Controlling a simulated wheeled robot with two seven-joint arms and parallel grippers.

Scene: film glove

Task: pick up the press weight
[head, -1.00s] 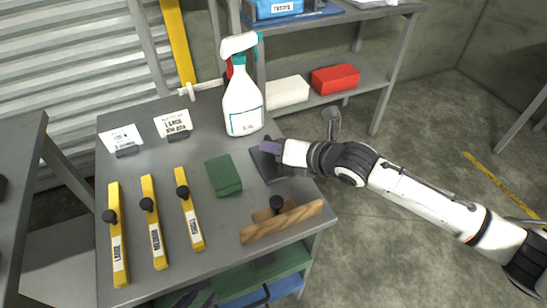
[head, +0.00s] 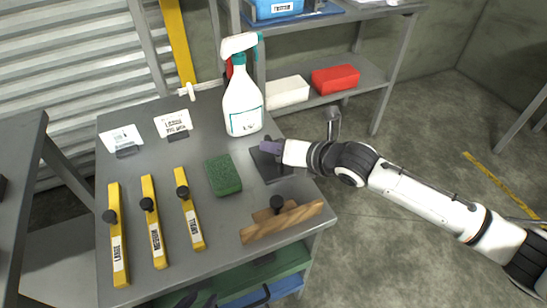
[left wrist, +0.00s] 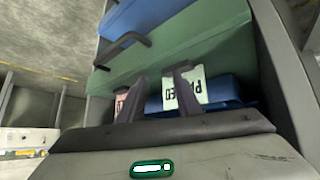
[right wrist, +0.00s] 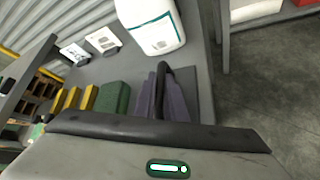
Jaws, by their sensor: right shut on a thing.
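The press weight (head: 270,168) looks like a dark flat slab with a raised black handle, at the right edge of the grey table. My right gripper (head: 267,147) is over it, its purple fingers shut on the handle. In the right wrist view, the black handle (right wrist: 164,70) shows between the fingers, and the slab (right wrist: 200,85) lies behind them. I cannot tell whether the slab is off the table. My left gripper (left wrist: 155,85) is open and empty at the table's lower front, with its fingers apart. Only dark bits of it show at the head view's bottom edge.
A green block (head: 223,175) lies left of the weight, and a spray bottle (head: 243,105) stands behind. A wooden piece with a black knob (head: 282,222) lies in front. Several yellow bars (head: 155,225) lie left. Green and blue trays (head: 262,270) are below the tabletop.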

